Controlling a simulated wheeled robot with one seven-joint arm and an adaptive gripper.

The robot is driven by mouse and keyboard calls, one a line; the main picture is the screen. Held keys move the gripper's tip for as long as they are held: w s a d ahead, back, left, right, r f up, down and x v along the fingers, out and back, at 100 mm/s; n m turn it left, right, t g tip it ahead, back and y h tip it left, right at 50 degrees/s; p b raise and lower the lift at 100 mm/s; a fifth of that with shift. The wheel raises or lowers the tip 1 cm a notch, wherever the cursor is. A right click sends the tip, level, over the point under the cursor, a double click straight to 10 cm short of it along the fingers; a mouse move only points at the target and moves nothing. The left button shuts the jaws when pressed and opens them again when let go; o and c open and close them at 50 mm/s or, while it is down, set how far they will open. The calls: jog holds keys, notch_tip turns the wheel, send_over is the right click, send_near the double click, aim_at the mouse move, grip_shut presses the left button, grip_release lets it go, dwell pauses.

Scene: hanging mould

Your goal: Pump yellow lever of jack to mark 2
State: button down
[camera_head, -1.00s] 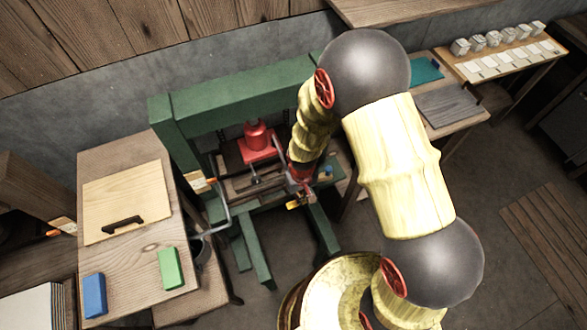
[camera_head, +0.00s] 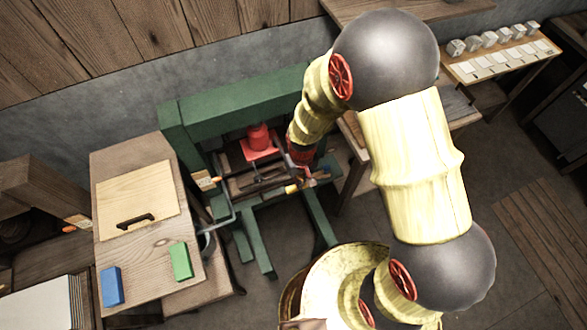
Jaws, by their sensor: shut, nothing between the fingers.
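The red jack (camera_head: 259,141) stands inside the green press frame (camera_head: 232,108), under its top beam. The yellow lever (camera_head: 292,188) shows as a short yellow end at the front right of the press, just below my gripper. My gripper (camera_head: 304,172) is at the end of my arm, beside the lever's yellow end. It is shut with nothing held, and its fingers are small and partly hidden by my wrist. I cannot tell whether it touches the lever. The marks are too small to make out.
A wooden bench (camera_head: 150,270) on the left holds a board with a black handle (camera_head: 136,221), a blue block (camera_head: 112,286) and a green block (camera_head: 181,261). A table (camera_head: 510,62) at the back right carries several metal pieces. A bent grey bar (camera_head: 231,217) sticks out front left of the press.

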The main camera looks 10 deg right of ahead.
jog(key=shift+f, duration=0.15)
notch_tip(320, 180, down, 11)
jog(key=b, duration=0.8)
notch_tip(320, 180, up, 11)
jog(key=p, duration=0.7)
jog(key=shift+s, duration=0.1)
jog(key=shift+r+p, duration=0.2)
jog(key=shift+p, duration=0.1)
notch_tip(320, 180, up, 6)
jog(key=p, duration=0.4)
jog(key=shift+f, duration=0.1)
